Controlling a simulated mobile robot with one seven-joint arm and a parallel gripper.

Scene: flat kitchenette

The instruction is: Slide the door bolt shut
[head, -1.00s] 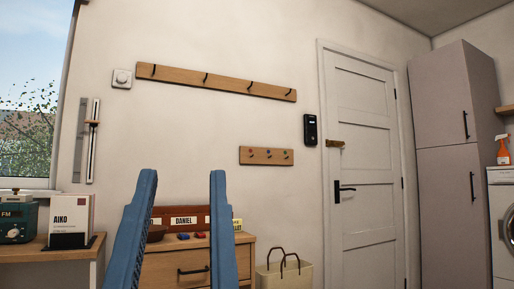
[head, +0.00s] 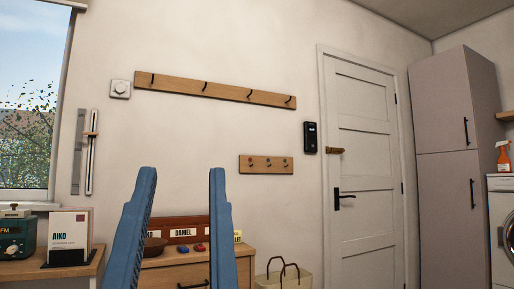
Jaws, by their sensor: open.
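The white door (head: 368,190) is closed, to the right of centre in the head view. A small brass-coloured bolt (head: 334,151) sits at the door's left edge, above the black lever handle (head: 343,197). It is too small to tell whether the bolt is drawn or shut. My gripper (head: 183,175) shows at the lower left of centre as two blue fingers, wide apart with nothing between them. It is well to the left of the bolt and in front of the wall and the wooden cabinet.
A wooden cabinet (head: 180,270) with name blocks and small items stands behind my fingers. A tote bag (head: 284,277) is on its right. A black keypad (head: 310,137) is on the wall left of the door. A tall grey cupboard (head: 445,170) stands right of the door.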

